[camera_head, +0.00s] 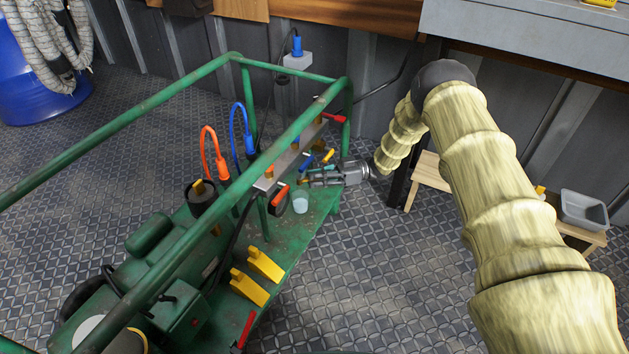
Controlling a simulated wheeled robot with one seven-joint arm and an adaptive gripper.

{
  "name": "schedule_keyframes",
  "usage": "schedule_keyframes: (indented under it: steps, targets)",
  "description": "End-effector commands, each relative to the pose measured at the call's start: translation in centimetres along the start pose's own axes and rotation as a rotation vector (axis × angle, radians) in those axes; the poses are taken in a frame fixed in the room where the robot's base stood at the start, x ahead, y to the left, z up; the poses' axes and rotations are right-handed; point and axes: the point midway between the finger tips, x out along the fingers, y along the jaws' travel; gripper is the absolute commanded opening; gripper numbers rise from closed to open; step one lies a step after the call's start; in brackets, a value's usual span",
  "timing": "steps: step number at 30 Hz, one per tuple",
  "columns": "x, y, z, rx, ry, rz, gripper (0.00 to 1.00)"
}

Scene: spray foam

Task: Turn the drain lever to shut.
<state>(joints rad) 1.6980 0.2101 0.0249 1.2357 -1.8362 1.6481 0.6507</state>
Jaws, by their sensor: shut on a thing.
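My gripper (308,180) reaches in from the right over the green cart's end, level with the manifold. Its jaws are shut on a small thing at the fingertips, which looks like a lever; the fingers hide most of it. Close by are a blue lever (305,161) and an orange lever (328,156), both just above the gripper. A red-orange lever (280,194) is to the left of the fingertips, and a red lever (335,118) is at the manifold's far end. I cannot tell from labels which one is the drain lever.
The green cart frame (150,107) has rails passing left of and above the gripper. A pale cup (300,202) stands on the cart deck below the fingertips. Orange hose (207,132) and blue hose (234,115) loop up behind. A wooden stool (430,172) stands right of the gripper.

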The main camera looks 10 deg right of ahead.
Motion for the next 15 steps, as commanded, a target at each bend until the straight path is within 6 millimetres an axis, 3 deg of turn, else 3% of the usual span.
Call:
schedule_keyframes:
  steps: [13, 14, 15]
  targets:
    - [-0.12, 0.08, 0.17, 0.005, -0.011, -0.033, 0.00]
    - [-0.12, 0.08, 0.18, 0.005, -0.011, -0.033, 0.16]
    - [-0.12, 0.07, 0.18, 0.005, -0.011, -0.033, 0.23]
